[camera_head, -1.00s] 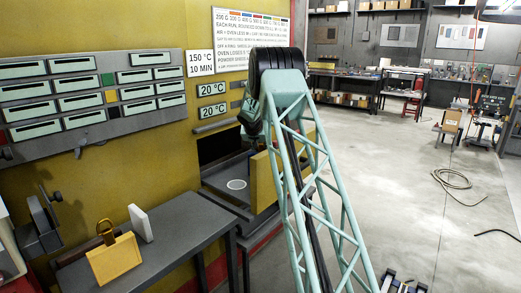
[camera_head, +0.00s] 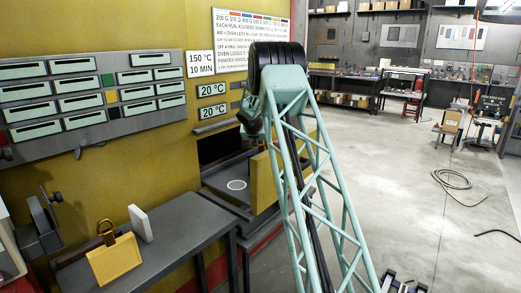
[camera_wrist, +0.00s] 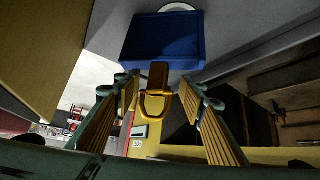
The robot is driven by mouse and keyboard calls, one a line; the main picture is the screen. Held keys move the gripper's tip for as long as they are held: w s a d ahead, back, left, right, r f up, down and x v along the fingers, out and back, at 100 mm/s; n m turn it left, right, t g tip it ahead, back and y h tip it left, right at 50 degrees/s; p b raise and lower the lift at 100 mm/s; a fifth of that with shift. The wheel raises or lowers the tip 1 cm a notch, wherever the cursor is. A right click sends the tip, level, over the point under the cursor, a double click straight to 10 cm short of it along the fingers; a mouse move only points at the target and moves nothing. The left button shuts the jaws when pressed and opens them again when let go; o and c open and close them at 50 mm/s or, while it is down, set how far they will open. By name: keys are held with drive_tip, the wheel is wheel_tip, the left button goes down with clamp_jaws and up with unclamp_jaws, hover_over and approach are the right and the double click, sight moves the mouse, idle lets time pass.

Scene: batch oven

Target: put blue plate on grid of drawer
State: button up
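The blue plate (camera_wrist: 163,40) shows in the wrist view just beyond my fingertips, with a yellow handle (camera_wrist: 157,92) pointing back toward my gripper. My gripper (camera_wrist: 160,84) is open, its two yellow-padded fingers on either side of the handle with gaps visible. In the head view my arm hides the plate and my gripper. The drawer (camera_head: 228,172) stands out from the yellow oven wall, with a white ring on its grey surface and a thick yellow front panel (camera_head: 263,182). The white ring also shows partly behind the plate in the wrist view. I cannot make out the grid clearly.
A grey table (camera_head: 188,235) left of the drawer holds a yellow plate with a handle (camera_head: 115,258) and a white plate (camera_head: 141,223). The floor at right is mostly clear, with a coiled hose (camera_head: 452,179).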

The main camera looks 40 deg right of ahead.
drive_tip(key=v, duration=1)
drive_tip(key=shift+r, duration=0.15)
drive_tip(key=shift+s+a, duration=0.15)
drive_tip(key=shift+s, duration=0.05)
idle(0.7)
